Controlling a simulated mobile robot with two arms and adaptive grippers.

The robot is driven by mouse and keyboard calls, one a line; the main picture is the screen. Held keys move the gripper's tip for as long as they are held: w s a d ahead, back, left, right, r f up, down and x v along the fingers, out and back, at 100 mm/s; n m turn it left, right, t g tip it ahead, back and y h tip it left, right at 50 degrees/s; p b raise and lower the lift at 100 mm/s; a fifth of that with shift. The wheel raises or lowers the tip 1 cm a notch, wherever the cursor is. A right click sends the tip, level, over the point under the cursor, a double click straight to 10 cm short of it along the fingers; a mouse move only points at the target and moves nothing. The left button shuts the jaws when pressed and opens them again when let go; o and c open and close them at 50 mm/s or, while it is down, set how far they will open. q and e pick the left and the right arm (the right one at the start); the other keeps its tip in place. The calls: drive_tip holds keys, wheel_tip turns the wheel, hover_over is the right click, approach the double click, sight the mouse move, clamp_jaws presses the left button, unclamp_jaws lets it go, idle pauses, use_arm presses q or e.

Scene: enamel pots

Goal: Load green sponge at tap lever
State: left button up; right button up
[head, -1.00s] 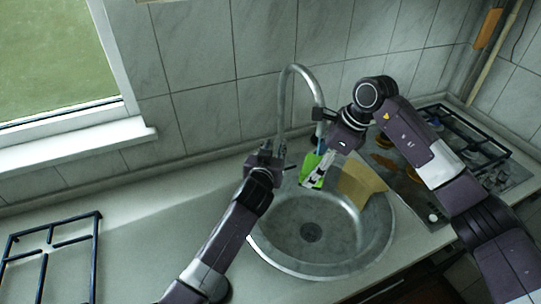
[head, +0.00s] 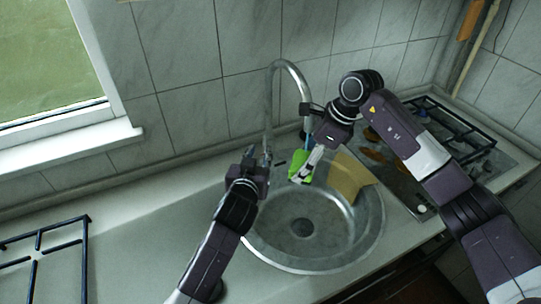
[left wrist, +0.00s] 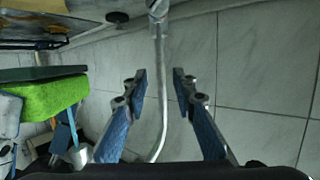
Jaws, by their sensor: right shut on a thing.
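The green sponge (head: 299,163) is above the back of the sink and to the right of the tap (head: 268,110). It also shows at the left of the left wrist view (left wrist: 48,97). My right gripper (head: 304,172) is shut on the sponge, which its fingers partly cover. My left gripper (head: 252,163) is beside the tap's base, on its left. In the left wrist view its fingers (left wrist: 160,88) are apart with nothing gripped, and the tap's pipe (left wrist: 159,60) appears between them. The tap lever cannot be made out clearly near the left gripper.
The round metal sink (head: 335,255) lies in front, with a tan cloth (head: 349,178) over its back right rim. A hob (head: 450,128) is at the right and a black pan grate (head: 38,255) at the left.

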use_arm(q)
drive_tip(key=shift+r+m, duration=0.1)
drive_tip(key=shift+m, duration=0.2)
drive_tip(key=c, duration=0.5)
drive_tip(key=shift+r+m, duration=0.1)
drive_tip(key=shift+m, duration=0.5)
clamp_jaws()
drive_tip(key=m+g, duration=0.2)
drive_tip(key=m, duration=3.2)
approach(266, 142)
drive_tip(key=x, duration=0.2)
drive_tip(key=f+x, duration=0.1)
drive_tip(key=x, duration=0.1)
drive_tip(key=shift+d+f, duration=0.1)
drive_tip(key=shift+f, duration=0.05)
drive_tip(key=shift+w+d, duration=0.2)
drive_tip(key=shift+w, duration=0.8)
